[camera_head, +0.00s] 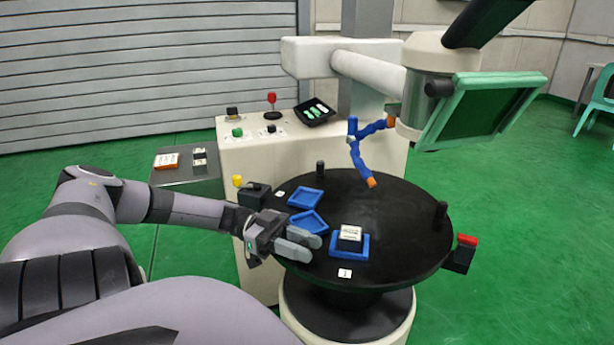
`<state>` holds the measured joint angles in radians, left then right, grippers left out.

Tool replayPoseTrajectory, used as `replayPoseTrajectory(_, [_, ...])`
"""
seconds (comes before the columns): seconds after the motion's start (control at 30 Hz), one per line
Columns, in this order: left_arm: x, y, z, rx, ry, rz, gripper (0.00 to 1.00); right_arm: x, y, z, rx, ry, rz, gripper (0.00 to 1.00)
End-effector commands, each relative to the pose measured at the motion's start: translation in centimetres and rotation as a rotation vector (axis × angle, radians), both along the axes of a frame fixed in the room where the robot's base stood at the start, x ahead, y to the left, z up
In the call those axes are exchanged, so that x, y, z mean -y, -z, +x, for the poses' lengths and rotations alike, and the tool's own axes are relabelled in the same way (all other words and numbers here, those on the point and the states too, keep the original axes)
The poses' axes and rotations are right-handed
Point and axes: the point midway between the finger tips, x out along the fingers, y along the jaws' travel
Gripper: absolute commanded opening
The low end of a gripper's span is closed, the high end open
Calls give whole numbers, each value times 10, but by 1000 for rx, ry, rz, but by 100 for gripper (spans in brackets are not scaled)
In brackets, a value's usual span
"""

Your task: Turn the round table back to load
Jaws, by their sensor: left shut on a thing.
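The black round table (400,240) stands on a pale round base in front of the machine. Black upright pegs stand at its back (320,168) and right rim (441,210). Two other blue trays (304,198) (318,218) lie to the left and look empty. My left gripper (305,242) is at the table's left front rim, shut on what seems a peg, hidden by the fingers. My right gripper is out of view.
A dark block with a red top (462,252) sits just off the table's right rim; a black block (254,194) sits at its left. A jointed blue hose (360,155) hangs over the table's back. A green-framed panel (480,110) hangs at upper right.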

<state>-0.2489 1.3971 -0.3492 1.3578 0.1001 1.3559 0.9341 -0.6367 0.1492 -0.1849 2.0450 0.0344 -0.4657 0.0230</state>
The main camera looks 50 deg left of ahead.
Motion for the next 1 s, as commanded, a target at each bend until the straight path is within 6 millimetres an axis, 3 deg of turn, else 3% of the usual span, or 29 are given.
replayPoseTrajectory(0.47, [-3,0,0,-1,6,0,0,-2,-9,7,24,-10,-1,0])
replayPoseTrajectory(0.5, [-3,0,-1,-2,6,1,38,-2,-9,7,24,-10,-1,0])
replayPoseTrajectory(0.53, [-3,0,0,-2,5,1,48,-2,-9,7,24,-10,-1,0])
replayPoseTrajectory(0.87, [-4,0,-1,-1,6,0,51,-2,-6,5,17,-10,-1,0])
replayPoseTrajectory(1.0, [-14,0,-6,-2,4,2,51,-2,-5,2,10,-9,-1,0])
